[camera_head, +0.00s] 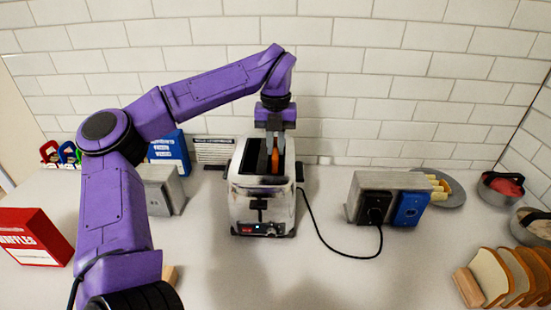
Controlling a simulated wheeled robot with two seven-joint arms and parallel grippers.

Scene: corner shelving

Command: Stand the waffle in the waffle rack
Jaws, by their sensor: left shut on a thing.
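My left gripper (273,138) points down into the open top of a white toaster (258,208). It is shut on a thin orange-brown piece, seen edge-on, which looks like the waffle (275,160). The waffle is upright at the toaster's slot; its lower part is hidden inside. A small wooden edge (169,274) shows beside my left forearm and may be part of the waffle rack; the rest is hidden behind the arm. My right gripper is out of view.
A red waffle box (32,237) stands at left, a blue box (170,150) behind. A grey outlet block (360,198) with a blue plate takes the toaster's black cord (335,252). Bread slices (510,275) stand at lower right. The front middle counter is clear.

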